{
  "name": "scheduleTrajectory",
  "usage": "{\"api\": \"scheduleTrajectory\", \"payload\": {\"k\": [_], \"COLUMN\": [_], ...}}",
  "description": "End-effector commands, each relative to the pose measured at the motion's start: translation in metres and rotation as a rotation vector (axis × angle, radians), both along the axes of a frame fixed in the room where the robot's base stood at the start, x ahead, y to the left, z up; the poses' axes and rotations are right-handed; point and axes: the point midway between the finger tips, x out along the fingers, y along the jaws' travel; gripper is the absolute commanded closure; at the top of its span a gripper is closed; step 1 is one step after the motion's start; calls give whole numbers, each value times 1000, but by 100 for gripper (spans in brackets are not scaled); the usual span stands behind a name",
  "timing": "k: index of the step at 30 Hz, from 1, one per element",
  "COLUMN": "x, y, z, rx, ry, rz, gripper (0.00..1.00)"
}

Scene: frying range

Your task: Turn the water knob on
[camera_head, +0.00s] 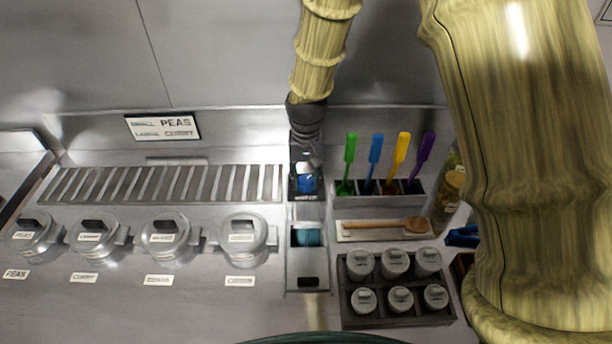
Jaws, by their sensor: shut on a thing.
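The water knob (306,184) shows as a small blue piece on a narrow panel at the centre of the head camera view, with a small label just under it. My gripper (305,168) comes down from above at the end of my yellow arm. Its dark fingers are at the knob and appear shut on it, covering its upper part. The knob's turn angle is hard to make out at this size.
Below the knob is a small teal-filled opening (307,237). Left are a slatted grate (165,184) and several lidded metal pots. Right are coloured utensils in a holder (431,188), a wooden spoon (385,225) and a dark rack (397,322) of lidded tins.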

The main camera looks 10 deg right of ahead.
Motion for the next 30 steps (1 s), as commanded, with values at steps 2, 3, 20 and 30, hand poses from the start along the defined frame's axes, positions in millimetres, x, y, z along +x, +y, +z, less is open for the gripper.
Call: {"api": "scheduleTrajectory", "payload": {"k": [2, 3, 20, 30], "x": [1, 1, 1, 0], "y": [-1, -1, 0, 0], "z": [1, 1, 0, 3], "rx": [-1, -1, 0, 0], "ry": [-3, -3, -2, -2], "rz": [-9, -11, -14, -13], "gripper": [85, 85, 39, 39]}}
